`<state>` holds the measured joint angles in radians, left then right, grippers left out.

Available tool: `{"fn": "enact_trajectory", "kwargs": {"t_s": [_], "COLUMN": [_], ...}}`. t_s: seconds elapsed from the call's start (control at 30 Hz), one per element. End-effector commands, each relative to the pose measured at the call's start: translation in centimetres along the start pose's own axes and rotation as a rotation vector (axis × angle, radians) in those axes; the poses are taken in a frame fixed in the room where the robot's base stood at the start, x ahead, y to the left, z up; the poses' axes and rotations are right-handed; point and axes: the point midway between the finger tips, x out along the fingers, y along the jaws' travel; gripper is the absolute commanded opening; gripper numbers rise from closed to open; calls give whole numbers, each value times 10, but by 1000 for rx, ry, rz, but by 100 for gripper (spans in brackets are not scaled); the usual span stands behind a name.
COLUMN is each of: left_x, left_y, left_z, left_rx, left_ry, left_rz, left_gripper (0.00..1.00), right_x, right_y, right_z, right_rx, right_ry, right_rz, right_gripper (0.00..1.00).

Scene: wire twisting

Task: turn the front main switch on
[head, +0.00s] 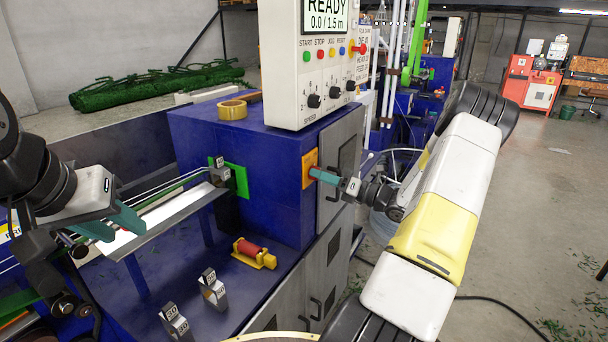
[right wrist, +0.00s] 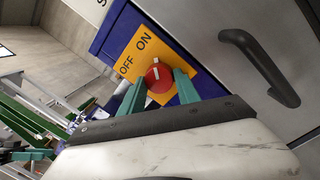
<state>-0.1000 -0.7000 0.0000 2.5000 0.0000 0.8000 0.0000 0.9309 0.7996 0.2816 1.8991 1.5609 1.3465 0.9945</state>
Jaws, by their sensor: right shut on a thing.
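The main switch is a red knob (right wrist: 158,76) on an orange plate (right wrist: 132,58) marked OFF and ON, on the blue machine's front. The knob's white mark points roughly toward the ON side in the right wrist view; its exact setting is hard to tell. In the head view the plate (head: 310,168) shows, but my gripper hides the knob. My right gripper (head: 318,175) has its teal fingers on either side of the knob, shut on it; it also shows in the right wrist view (right wrist: 162,82). My left gripper (head: 112,226) is open at the left, near the wires.
A grey control box (head: 312,60) reading READY stands above the switch. A grey door with a black handle (right wrist: 260,66) is beside the plate. Numbered metal blocks (head: 213,290) and a red-yellow part (head: 255,253) sit below.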

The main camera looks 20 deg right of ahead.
Motion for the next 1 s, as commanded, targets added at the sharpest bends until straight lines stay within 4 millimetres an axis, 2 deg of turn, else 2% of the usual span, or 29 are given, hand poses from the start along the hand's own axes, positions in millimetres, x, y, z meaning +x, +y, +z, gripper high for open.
{"fn": "enact_trajectory", "kwargs": {"t_s": [0.33,0.87,0.9,0.97,1.0], "left_x": [0,0,0,0,0], "left_y": [0,0,0,0,0], "left_z": [0,0,0,0,0], "left_rx": [0,0,0,0,0], "left_ry": [0,0,0,0,0], "left_rz": [0,0,0,0,0], "left_gripper": [36,36,36,36,36], "right_x": [0,0,0,0,0], "right_y": [0,0,0,0,0], "right_z": [0,0,0,0,0], "right_rx": [127,146,146,146,145], "right_ry": [-10,-12,-12,-12,-12], "right_rz": [-10,-12,-12,-12,-12], "right_gripper": [0,0,47,58,61]}}
